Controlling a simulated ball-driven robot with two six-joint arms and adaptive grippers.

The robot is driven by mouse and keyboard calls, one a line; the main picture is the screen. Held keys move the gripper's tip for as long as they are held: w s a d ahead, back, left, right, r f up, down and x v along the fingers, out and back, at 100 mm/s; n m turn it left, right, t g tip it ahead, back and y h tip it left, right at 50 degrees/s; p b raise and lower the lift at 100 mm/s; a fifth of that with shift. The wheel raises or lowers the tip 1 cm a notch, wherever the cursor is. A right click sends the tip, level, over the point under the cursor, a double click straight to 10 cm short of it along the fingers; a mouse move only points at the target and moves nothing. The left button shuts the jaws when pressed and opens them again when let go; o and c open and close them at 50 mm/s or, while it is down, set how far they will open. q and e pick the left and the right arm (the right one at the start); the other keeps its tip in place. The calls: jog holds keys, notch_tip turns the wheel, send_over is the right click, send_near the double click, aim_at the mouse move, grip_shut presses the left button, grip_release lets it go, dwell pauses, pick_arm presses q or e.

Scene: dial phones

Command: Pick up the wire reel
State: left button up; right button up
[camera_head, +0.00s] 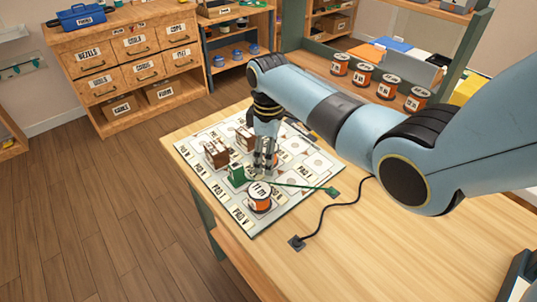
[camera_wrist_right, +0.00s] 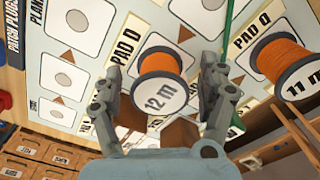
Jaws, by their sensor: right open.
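An orange wire reel marked 12 m (camera_wrist_right: 160,68) sits between the two spread fingers of my right gripper (camera_wrist_right: 163,75) in the wrist view. In the head view my right gripper (camera_head: 265,165) points down over the mat (camera_head: 213,191) and mostly hides this reel (camera_head: 283,157); a bit of orange shows beside it. The fingers are open; contact with the reel cannot be told. A second orange reel marked 11 m (camera_head: 260,196) stands at the mat's near side; it also shows at right in the wrist view (camera_wrist_right: 288,68). My left gripper is out of view.
Brown blocks (camera_head: 217,152) and a green piece (camera_head: 236,175) with a thin green strip stand close to the gripper. A black cable (camera_head: 327,213) lies on the table's bare right part. Several similar reels (camera_head: 362,75) line a back shelf. Labelled drawers (camera_head: 138,66) stand behind.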

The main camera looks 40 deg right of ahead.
jog(key=shift+c, duration=0.4)
jog(key=c, duration=1.1)
jog(key=shift+c, duration=0.6)
jog(key=shift+r, duration=0.1)
